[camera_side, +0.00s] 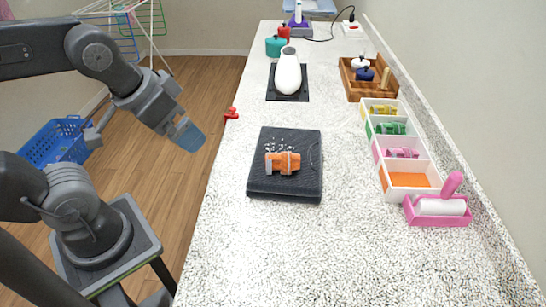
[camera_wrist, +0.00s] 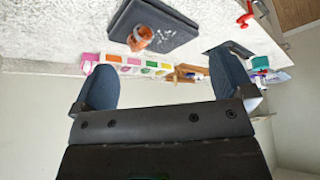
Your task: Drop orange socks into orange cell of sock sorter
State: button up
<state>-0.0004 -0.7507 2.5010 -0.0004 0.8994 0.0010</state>
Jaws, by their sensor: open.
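The orange socks (camera_side: 283,162) lie as a small bundle on a dark folded towel (camera_side: 300,190) on the counter. They also show in the wrist view (camera_wrist: 140,37), upper left of middle. The sock sorter (camera_side: 387,190) is a white tray of cells along the right side; its orange cell (camera_side: 410,180) is the nearest one and looks empty. The other cells hold pink, green and yellow bundles. My gripper (camera_side: 188,138) is open and empty, left of the counter's edge and well apart from the socks. Its two fingers (camera_wrist: 166,80) show in the wrist view.
A pink holder with a white roller (camera_side: 440,208) stands just in front of the sorter. A wooden box (camera_side: 358,88) is behind it. A white bottle-shaped thing (camera_side: 288,72) stands on a black mat. A red item (camera_side: 231,113) lies at the left edge. The front counter is clear.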

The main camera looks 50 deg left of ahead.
jog(key=w, duration=0.1)
jog(key=n+g+y, duration=0.3)
jog(key=n, duration=0.7)
send_near(283, 159)
jog(key=x, duration=1.1)
jog(key=shift+w+f, duration=0.1)
jog(key=shift+f, duration=0.05)
jog(key=shift+c, duration=0.4)
jog(key=c, duration=0.8)
